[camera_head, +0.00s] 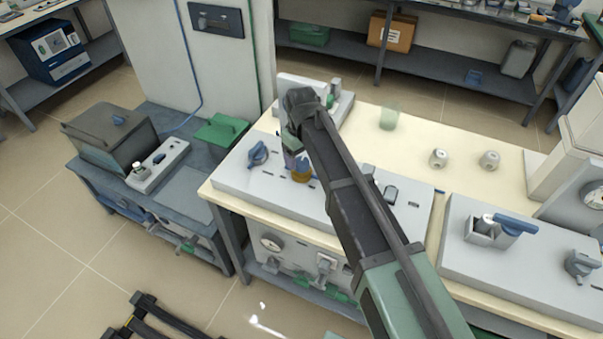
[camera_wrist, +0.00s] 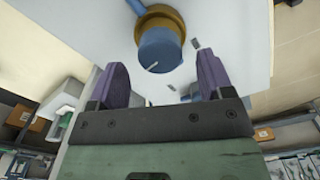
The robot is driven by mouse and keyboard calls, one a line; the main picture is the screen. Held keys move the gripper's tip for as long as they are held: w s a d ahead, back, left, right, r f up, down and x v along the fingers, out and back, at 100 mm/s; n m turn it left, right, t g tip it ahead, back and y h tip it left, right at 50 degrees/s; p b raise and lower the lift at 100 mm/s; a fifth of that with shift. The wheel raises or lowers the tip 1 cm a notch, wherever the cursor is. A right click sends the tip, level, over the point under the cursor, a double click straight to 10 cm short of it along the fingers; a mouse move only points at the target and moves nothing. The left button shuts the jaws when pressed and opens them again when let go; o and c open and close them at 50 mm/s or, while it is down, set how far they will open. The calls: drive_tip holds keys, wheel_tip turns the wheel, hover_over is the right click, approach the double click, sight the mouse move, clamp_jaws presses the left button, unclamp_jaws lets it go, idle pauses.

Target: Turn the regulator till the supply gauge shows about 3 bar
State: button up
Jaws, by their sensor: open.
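The regulator appears as a blue knob (camera_wrist: 160,50) with a white mark on a brass collar (camera_wrist: 180,18) in the wrist view. In the head view its brass part (camera_head: 303,175) shows on the light panel, partly hidden by my arm. My gripper (camera_wrist: 163,72) is open, with one purple finger on each side of the knob's near end. A gap shows between the fingers and the knob, and nothing is gripped. A round gauge (camera_head: 271,243) is on the front below the bench top; its reading is too small to tell, and I cannot tell whether it is the supply gauge.
A blue lever handle (camera_head: 258,153) stands left of the brass part on the same panel (camera_head: 232,178). Small grey fittings (camera_head: 390,193) are to its right. Another panel with a blue handle (camera_head: 515,224) is further right. Two small round pieces (camera_head: 439,158) sit on the bench behind.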

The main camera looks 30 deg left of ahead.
wheel_tip(320, 180, down, 3)
drive_tip(key=shift+r+b, duration=0.1)
drive_tip(key=shift+b, duration=0.55)
drive_tip(key=shift+r, duration=0.2)
drive_tip(key=shift+c, duration=0.2)
drive_tip(key=c, duration=0.9)
drive_tip(key=shift+m, duration=1.3)
drive_tip(key=o, duration=0.9)
drive_tip(key=shift+o, duration=0.2)
drive_tip(key=shift+r+p, duration=0.1)
drive_tip(key=shift+p, duration=0.2)
